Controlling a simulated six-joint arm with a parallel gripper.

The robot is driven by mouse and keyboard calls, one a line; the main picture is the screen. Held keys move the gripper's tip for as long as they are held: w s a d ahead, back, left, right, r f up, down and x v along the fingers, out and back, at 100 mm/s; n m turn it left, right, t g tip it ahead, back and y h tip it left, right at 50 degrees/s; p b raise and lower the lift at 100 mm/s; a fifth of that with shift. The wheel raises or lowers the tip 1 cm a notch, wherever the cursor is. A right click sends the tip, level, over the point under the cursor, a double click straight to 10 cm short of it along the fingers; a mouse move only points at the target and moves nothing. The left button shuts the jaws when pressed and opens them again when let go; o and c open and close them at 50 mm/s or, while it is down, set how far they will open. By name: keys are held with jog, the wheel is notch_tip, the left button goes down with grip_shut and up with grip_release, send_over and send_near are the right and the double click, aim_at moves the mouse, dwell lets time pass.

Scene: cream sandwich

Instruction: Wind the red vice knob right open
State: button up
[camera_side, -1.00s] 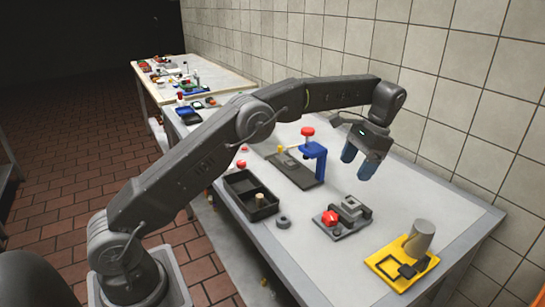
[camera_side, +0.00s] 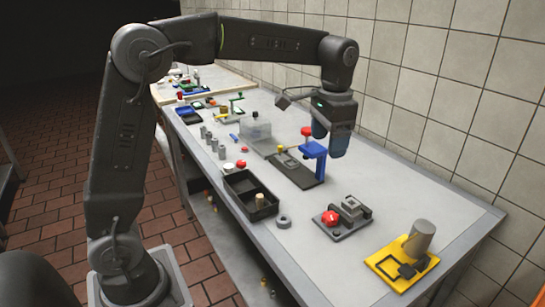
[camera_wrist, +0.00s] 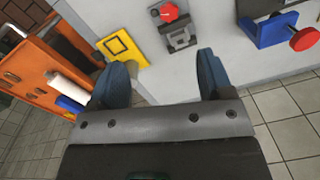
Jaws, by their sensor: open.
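The red vice knob (camera_side: 330,217) is on the left side of the small grey vice (camera_side: 352,208), which is on a dark base at the table's front middle. In the wrist view the knob (camera_wrist: 168,12) is at the top centre, with the grey vice (camera_wrist: 180,38) just below it. How far the vice jaws are apart is too small to tell. My gripper (camera_side: 331,143) points down, high behind the vice and beside the blue press. It is open and empty. In the wrist view its blue fingers (camera_wrist: 163,65) are wide apart, clear of the knob.
The blue press (camera_side: 314,152) with its own red knob (camera_side: 307,131) stands close to my gripper. A yellow plate (camera_side: 385,264) with a grey cylinder (camera_side: 420,240) is at the front right. A black tray (camera_side: 237,183) and a grey ring (camera_side: 283,221) lie left of the vice.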

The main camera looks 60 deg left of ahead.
jog(key=s+t, duration=0.3)
jog(key=s, duration=1)
jog(key=shift+s+f+t+h, duration=0.2)
jog(key=shift+s+t+h, duration=0.1)
jog(key=shift+s, duration=0.05)
jog(key=shift+w+d, duration=0.1)
jog(key=n+g, duration=0.1)
jog(key=g, duration=0.3)
send_over(329, 215)
notch_tip(329, 215, down, 10)
notch_tip(329, 215, down, 14)
jog(key=shift+r, duration=0.25)
